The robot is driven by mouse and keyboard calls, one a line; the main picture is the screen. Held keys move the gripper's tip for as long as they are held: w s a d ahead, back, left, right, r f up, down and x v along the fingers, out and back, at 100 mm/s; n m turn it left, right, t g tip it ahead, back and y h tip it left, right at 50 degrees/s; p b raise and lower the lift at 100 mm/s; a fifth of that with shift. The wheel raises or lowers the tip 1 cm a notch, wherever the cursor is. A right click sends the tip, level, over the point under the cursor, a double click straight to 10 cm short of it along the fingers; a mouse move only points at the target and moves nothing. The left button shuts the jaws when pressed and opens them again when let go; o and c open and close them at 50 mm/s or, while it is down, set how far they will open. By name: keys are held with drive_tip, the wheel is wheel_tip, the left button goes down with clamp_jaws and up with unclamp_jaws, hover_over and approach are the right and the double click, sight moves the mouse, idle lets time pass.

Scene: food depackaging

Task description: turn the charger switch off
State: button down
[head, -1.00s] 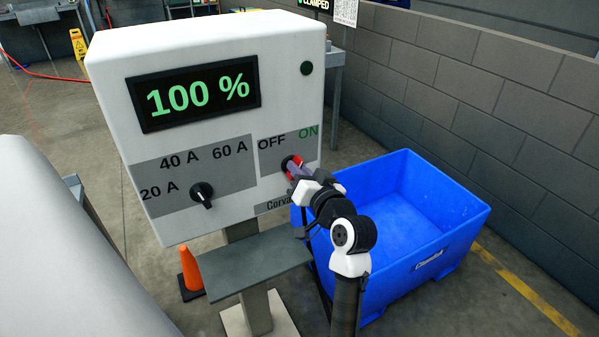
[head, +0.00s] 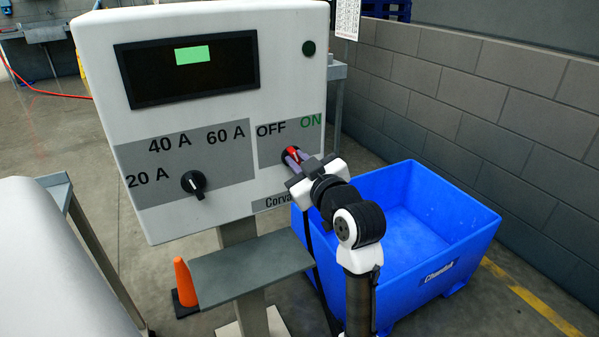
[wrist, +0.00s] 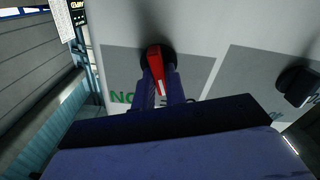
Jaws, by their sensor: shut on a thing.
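The charger (head: 222,112) is a white box with a dark display (head: 190,78) that shows a small green rectangle. Its red switch (head: 292,153) sits on the grey panel below the OFF and ON labels; it also shows in the wrist view (wrist: 154,58) on a round black base. My gripper (head: 295,159) reaches it from the lower right. In the wrist view, the purple fingers (wrist: 160,82) are on both sides of the red handle, shut on it. The fingers and gripper body partly hide the labels there. I cannot tell exactly which label the handle points to.
A black current dial (head: 194,184) is left of the switch. A grey shelf (head: 250,271) juts out below the box. A blue bin (head: 430,240) stands behind my arm, by a block wall. An orange cone (head: 184,280) stands at lower left.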

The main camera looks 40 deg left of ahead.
drive_tip(key=shift+n+b, duration=0.65)
drive_tip(key=shift+n, duration=0.25)
drive_tip(key=c, duration=1.4)
unclamp_jaws()
drive_tip(key=shift+c, duration=0.2)
drive_tip(key=shift+d, duration=0.1)
drive_tip(key=b+v, duration=0.2)
drive_tip(key=v, duration=1.1)
drive_tip(key=shift+s+d, duration=0.15)
drive_tip(key=shift+d, duration=0.15)
drive_tip(key=shift+a, duration=0.1)
